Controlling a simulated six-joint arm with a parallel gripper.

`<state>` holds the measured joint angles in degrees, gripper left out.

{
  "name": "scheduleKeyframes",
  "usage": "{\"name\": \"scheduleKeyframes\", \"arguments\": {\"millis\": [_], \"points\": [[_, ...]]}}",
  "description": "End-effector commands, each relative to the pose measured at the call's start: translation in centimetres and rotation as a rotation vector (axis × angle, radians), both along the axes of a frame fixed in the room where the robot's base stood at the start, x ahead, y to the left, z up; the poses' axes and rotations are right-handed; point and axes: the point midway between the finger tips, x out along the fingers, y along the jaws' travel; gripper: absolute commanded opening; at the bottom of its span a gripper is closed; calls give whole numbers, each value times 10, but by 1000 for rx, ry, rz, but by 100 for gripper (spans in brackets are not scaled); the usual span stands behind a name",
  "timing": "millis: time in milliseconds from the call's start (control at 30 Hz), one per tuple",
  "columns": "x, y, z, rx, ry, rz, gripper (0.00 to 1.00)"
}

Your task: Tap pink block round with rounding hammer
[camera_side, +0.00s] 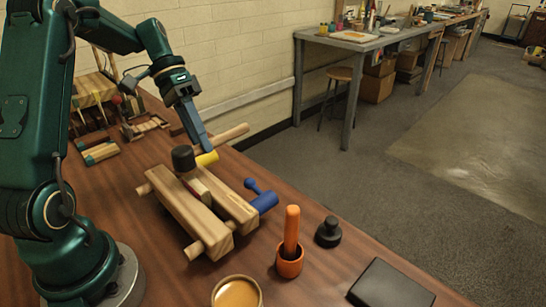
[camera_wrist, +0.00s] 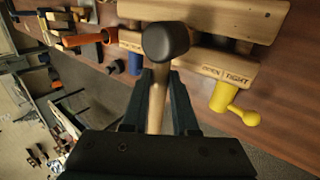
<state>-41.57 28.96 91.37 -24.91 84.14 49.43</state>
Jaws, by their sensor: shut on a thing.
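My gripper (camera_side: 205,146) is shut on the wooden handle of the rounding hammer (camera_side: 183,158), which has a black head. The wrist view shows the hammer handle (camera_wrist: 157,98) between the fingers of my gripper (camera_wrist: 158,76). The head is over the far end of the wooden press (camera_side: 178,205). The block cannot be made out in the wrist view.
The press has a yellow handle (camera_side: 207,159) and a blue handle (camera_side: 264,200). An orange-handled tool in a cup (camera_side: 289,262), a black knob-topped weight (camera_side: 328,232), a bowl of tan liquid (camera_side: 237,293) and a black slab (camera_side: 390,286) stand nearby. Tools (camera_side: 98,150) lie at the back left.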

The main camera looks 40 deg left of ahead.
Motion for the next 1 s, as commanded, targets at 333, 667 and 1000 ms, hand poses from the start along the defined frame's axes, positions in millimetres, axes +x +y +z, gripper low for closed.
{"name": "scheduleKeyframes", "arguments": {"millis": [333,667,1000], "points": [[0,0,-1,-2,0,0,0],[0,0,-10,-2,0,0,0],[0,0,-10,-1,-1,0,0]]}}
